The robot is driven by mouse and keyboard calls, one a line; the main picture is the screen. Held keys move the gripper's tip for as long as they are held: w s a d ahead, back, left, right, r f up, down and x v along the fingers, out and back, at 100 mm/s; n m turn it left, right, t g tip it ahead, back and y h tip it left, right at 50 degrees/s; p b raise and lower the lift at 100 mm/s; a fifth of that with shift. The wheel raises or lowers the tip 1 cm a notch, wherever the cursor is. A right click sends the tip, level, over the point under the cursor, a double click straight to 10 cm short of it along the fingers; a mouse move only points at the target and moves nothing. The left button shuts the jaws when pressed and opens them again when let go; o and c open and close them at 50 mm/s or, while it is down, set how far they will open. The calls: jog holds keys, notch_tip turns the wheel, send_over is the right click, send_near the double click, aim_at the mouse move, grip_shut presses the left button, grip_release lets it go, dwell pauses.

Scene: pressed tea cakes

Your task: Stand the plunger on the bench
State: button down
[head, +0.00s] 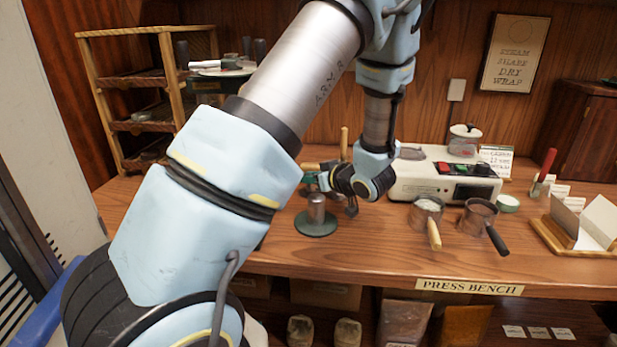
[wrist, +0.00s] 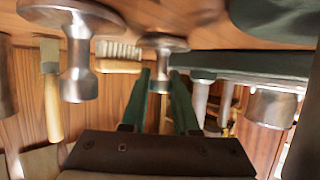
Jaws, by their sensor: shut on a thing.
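My gripper (head: 314,180) reaches left, low over the bench (head: 390,250) in the head view. In the wrist view, its two green fingers (wrist: 161,78) are shut on the narrow neck of a metal piece with a wide round flange, which I take to be the plunger (wrist: 160,42). The wrist picture looks upside down, with the bench along its top. The flange is close to the bench; I cannot tell if it touches. In the head view the plunger is not clearly seen behind my gripper and arm.
A green disc with a metal cylinder (head: 317,214) stands just in front of my gripper. Another flanged metal piece (wrist: 76,50) and a brush (wrist: 118,56) are close by. A white machine (head: 440,182) and two handled pots (head: 426,210) stand right.

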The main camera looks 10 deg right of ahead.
jog(key=shift+f, duration=0.1)
jog(key=c, duration=0.7)
grip_release()
jog(key=shift+o, duration=0.2)
jog(key=shift+s+d+r, duration=0.15)
jog(key=shift+r, duration=0.1)
jog(key=b+v, duration=0.1)
jog(key=v, duration=1)
jog(key=shift+s, duration=0.35)
jog(key=shift+w, duration=0.1)
